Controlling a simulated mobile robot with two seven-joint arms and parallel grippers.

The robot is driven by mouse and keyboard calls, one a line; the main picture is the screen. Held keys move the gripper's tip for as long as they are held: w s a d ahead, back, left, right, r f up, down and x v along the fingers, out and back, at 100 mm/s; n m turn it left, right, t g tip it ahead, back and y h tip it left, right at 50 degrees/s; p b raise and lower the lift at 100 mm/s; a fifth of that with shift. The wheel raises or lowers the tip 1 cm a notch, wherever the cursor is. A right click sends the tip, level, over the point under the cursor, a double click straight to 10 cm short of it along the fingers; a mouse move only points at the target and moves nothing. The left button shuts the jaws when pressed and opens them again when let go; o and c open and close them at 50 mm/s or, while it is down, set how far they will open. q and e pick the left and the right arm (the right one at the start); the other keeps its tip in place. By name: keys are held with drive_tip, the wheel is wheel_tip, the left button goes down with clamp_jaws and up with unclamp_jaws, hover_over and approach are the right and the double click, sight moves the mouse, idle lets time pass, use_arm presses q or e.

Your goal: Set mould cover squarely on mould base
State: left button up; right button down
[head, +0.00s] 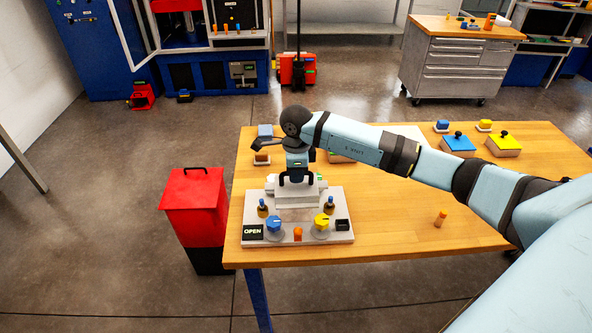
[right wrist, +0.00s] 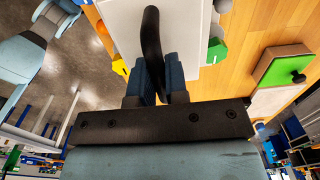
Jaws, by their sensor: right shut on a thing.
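My right gripper (head: 297,179) points down over the fixture on the table's left part and is shut on a black arched handle. In the right wrist view the handle (right wrist: 151,38) stands between the blue fingers (right wrist: 160,85), on a white mould cover (right wrist: 122,25). In the head view the pale cover (head: 297,192) is below the gripper, over the grey fixture plate (head: 335,194). The mould base is mostly hidden beneath the cover and blends with it. I cannot tell whether they touch or are square. My left gripper is not in view.
The plate's front carries a sign reading OPEN (head: 252,232), a blue knob (head: 273,223), a yellow knob (head: 321,221) and an orange piece (head: 298,234). Blue and yellow topped blocks (head: 458,145) stand at the back right. A red bin (head: 194,205) is left of the table.

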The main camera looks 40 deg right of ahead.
sight(296, 186)
drive_tip(key=shift+w+f+b, duration=0.1)
drive_tip(key=shift+f+b, duration=0.45)
drive_tip(key=shift+f, duration=0.35)
drive_tip(key=shift+f+b, duration=1.95)
drive_tip(key=shift+f, duration=0.65)
drive_tip(key=shift+f+b, duration=0.45)
drive_tip(key=shift+b, duration=0.4)
drive_tip(key=c, duration=1.1)
unclamp_jaws()
drive_tip(key=shift+o, duration=0.2)
drive_tip(key=shift+f, duration=0.1)
